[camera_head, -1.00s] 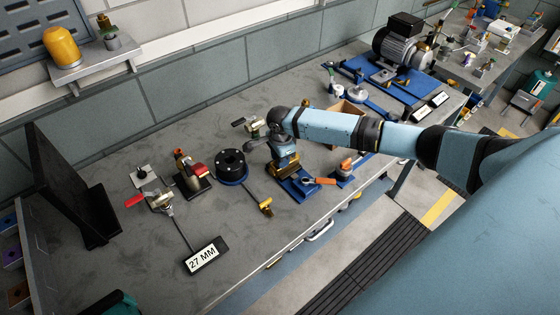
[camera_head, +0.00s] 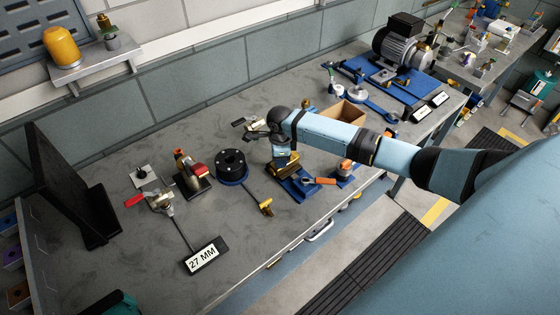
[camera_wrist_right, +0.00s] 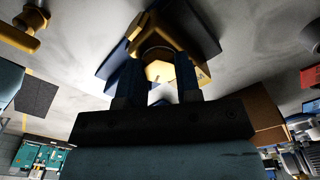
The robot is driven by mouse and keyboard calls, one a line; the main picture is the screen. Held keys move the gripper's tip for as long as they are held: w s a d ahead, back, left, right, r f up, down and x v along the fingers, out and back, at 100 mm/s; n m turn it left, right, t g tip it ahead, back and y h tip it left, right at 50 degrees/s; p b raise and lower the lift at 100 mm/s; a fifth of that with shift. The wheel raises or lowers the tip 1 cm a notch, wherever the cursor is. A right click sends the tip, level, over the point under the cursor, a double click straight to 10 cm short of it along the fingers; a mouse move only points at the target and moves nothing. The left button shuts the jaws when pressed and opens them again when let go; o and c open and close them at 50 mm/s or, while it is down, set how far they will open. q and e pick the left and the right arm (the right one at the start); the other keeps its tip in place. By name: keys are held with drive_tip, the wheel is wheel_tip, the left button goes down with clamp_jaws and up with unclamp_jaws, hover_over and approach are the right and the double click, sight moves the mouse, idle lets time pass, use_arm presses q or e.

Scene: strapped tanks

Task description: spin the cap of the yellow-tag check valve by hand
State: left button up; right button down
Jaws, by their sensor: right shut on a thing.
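A brass valve (camera_head: 285,168) stands on a blue base (camera_head: 303,187) near the front edge of the bench; I take it to be the check valve. My right gripper (camera_head: 283,153) points down at the valve's top. In the right wrist view, my right gripper (camera_wrist_right: 160,78) has its two dark fingers on either side of a brass hex cap (camera_wrist_right: 158,71), shut on it. The finger contact is dark and partly hidden. My left gripper is not in view.
An orange-handled tool (camera_head: 320,181) lies just right of the valve. A black flange (camera_head: 231,163) stands to its left, with a red-handled valve (camera_head: 158,201) beyond. An open cardboard box (camera_head: 345,113) sits behind my forearm.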

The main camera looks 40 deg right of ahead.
drive_tip(key=shift+m, duration=1)
drive_tip(key=shift+f+m, duration=0.1)
drive_tip(key=shift+m, duration=0.4)
drive_tip(key=c, duration=0.7)
unclamp_jaws()
drive_tip(key=shift+d, duration=0.1)
drive_tip(key=shift+r, duration=4.1)
drive_tip(key=o, duration=0.5)
drive_tip(key=shift+o, duration=0.2)
